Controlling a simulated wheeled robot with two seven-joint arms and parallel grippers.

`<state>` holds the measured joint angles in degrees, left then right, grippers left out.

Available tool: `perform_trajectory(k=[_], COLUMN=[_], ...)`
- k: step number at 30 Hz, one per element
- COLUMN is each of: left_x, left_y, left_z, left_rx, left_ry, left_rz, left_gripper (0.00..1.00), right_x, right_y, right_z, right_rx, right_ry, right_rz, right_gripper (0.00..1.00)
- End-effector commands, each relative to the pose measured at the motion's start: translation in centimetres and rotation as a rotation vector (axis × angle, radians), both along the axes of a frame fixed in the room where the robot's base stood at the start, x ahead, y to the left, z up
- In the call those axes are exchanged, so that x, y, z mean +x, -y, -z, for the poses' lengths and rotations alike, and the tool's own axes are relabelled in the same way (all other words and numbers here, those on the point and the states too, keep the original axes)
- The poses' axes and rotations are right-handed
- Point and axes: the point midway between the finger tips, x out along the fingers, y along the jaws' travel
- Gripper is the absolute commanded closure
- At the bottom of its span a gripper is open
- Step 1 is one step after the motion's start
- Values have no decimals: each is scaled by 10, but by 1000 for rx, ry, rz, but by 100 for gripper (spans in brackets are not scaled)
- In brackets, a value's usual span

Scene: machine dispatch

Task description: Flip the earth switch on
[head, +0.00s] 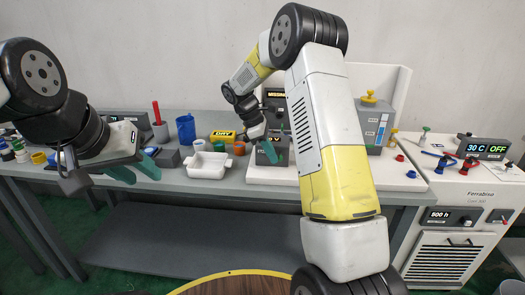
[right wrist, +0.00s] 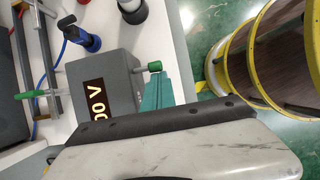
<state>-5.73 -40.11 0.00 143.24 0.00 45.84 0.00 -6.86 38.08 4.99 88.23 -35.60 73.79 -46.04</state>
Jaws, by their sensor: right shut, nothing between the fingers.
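A grey box with a lit voltage display reading "00 V" (right wrist: 98,98) stands on the white bench in the right wrist view. A short metal lever with a green tip (right wrist: 155,66) sticks out of its side; I cannot tell for sure whether it is the earth switch. My right gripper (right wrist: 157,88) is shut and empty, its teal fingers beside the box and close to the green tip; contact is unclear. In the head view my right gripper (head: 268,153) is in front of the dark box. My left gripper (head: 136,168) is open and empty at the left, above the table edge.
A white tray (head: 207,172), a blue cup (head: 186,129) and a yellow "DRY" block (head: 222,136) stand on the grey table. A chiller (head: 440,220) with a "30 C OFF" display stands at the right. A round wooden table (head: 235,285) is in front.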

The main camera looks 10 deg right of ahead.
Motion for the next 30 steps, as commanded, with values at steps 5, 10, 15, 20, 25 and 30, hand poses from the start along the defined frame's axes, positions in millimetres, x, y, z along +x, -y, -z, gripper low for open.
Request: perform_trajectory(k=[5,10,15,20,25,30], left_x=[0,0,0,0,0,0], left_y=[0,0,0,0,0,0], left_z=[0,0,0,0,0,0], left_rx=[0,0,0,0,0,0], left_ry=[0,0,0,0,0,0], left_rz=[0,0,0,0,0,0], left_gripper=[64,64,64,64,64,64], right_x=[1,1,1,2,2,3], right_y=[2,2,2,3,3,3], right_z=[-2,-5,-7,-8,-9,-9], right_rx=[20,34,32,31,31,31], right_ry=[-79,-127,-124,-123,-122,-122], right_rz=[4,2,2,2,3,3], right_gripper=[100,100,100,100,100,100])
